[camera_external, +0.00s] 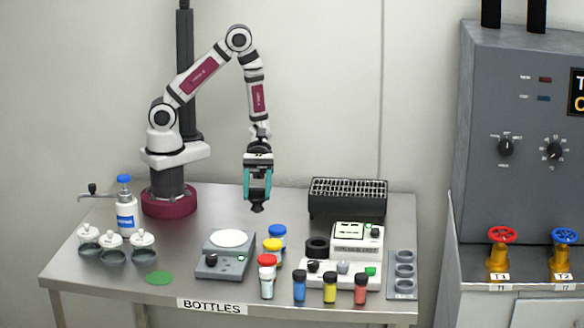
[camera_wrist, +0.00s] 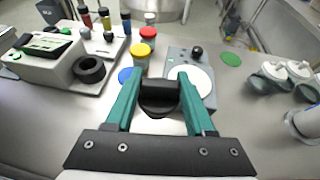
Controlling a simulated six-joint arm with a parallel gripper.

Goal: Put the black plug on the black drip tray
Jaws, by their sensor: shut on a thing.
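My gripper (camera_external: 257,200) hangs above the table in the external view, shut on the black plug (camera_external: 257,208). In the wrist view the plug (camera_wrist: 159,97) sits between the two teal fingers of the gripper (camera_wrist: 158,92). It is held clear of the tabletop. The black drip tray (camera_external: 347,200), with a slatted grid on top, stands at the back right of the table, to the right of the gripper. The drip tray does not show in the wrist view.
A balance (camera_external: 226,254) with a white pan stands below and in front of the gripper. Bottles with blue, yellow and red caps (camera_external: 267,262) stand beside it. A black ring (camera_external: 317,247) and a white instrument (camera_external: 356,240) are in front of the tray. White-lidded jars (camera_external: 113,243) stand left.

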